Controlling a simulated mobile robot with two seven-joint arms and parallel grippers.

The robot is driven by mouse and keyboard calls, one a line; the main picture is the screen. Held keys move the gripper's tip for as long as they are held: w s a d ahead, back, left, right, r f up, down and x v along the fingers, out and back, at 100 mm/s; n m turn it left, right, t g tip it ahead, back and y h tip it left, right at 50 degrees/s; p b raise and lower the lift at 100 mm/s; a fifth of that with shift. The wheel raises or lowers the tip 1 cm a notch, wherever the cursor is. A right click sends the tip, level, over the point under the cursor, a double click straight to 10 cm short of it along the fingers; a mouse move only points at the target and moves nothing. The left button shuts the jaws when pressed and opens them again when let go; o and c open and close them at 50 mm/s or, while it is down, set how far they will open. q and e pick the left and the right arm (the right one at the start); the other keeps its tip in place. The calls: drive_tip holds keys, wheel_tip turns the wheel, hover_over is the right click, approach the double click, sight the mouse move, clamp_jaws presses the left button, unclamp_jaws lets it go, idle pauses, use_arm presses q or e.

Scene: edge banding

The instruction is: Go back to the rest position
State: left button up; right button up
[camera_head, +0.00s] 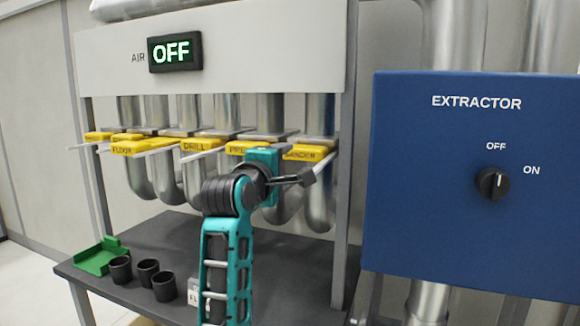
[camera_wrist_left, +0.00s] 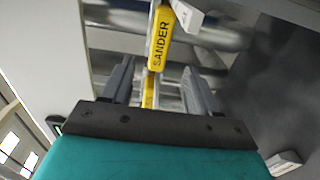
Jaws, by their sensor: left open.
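My left gripper (camera_head: 303,179) is raised in front of the row of yellow valve handles in the head view. In the left wrist view its two fingers (camera_wrist_left: 158,88) are apart with nothing held between them. The yellow SANDER handle (camera_head: 305,153) is close to the gripper; in the left wrist view it (camera_wrist_left: 160,42) shows beyond and between the fingers. I cannot tell from these views whether they touch. My right gripper is not in view.
Further handles, including DRILL (camera_head: 197,146), run left along the pipes. The AIR display (camera_head: 174,52) reads OFF. The blue EXTRACTOR box (camera_head: 465,230) has its knob (camera_head: 493,184) at the right. Black cups (camera_head: 163,287) and a green tray (camera_head: 98,258) stand on the dark shelf (camera_head: 185,232) below.

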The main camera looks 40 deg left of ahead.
use_arm(q)
drive_tip(key=s+d+f+m+g+h, duration=0.1)
drive_tip(key=d+f+m, duration=0.3)
drive_tip(key=f, duration=0.5)
drive_tip(key=s+d+f+m+g+h, duration=0.1)
drive_tip(key=d+f+m, duration=0.3)
drive_tip(key=f, duration=0.6)
drive_tip(key=s+d+f+m+g+h, duration=0.1)
drive_tip(key=d+f+m, duration=0.3)
drive_tip(key=f, duration=0.5)
drive_tip(key=s+d+f+m+g+h, duration=0.1)
drive_tip(key=s+d+f+m+h, duration=0.1)
drive_tip(key=s+d+f+m, duration=0.3)
drive_tip(key=s+d+f+m+g+h, duration=0.2)
drive_tip(key=s+d+f+m, duration=0.3)
drive_tip(key=s+f, duration=0.9)
drive_tip(key=shift+s+d+f+m+g, duration=0.15)
drive_tip(key=shift+d+f+m+g, duration=0.15)
drive_tip(key=shift+f+m, duration=0.45)
drive_tip(key=shift+r, duration=0.2)
